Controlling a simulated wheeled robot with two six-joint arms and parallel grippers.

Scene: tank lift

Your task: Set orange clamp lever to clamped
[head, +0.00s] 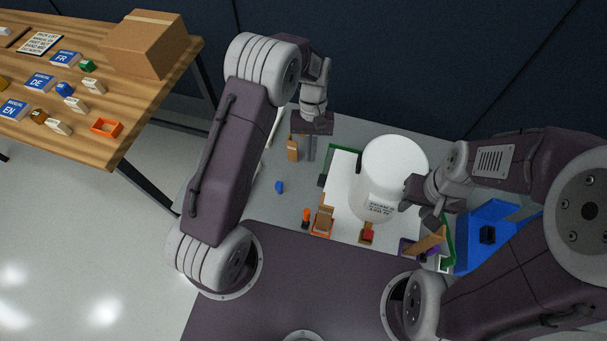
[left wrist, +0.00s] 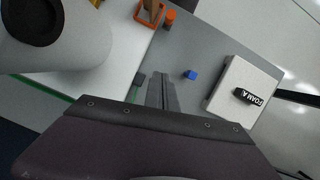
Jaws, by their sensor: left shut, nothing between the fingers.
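The orange clamp (head: 321,229) sits at the near left corner of the white plate, with its tan lever (head: 325,213) above the orange base. Its base also shows at the top edge of the left wrist view (left wrist: 146,19), partly cut off. I cannot tell the lever's exact position. My left gripper (head: 310,158) is shut and empty, apart from the clamp and left of the white tank (head: 395,165). Its fingers show in the left wrist view (left wrist: 161,82). My right gripper (head: 418,200) is at the tank's right side; its fingers are unclear.
A red clamp (head: 368,235) and a purple clamp (head: 408,246) stand along the plate's near edge. An orange cylinder (head: 306,216) stands beside the orange clamp. A blue block (left wrist: 190,74) and a white foam box (left wrist: 232,82) lie nearby. A blue bin (head: 485,223) is at right.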

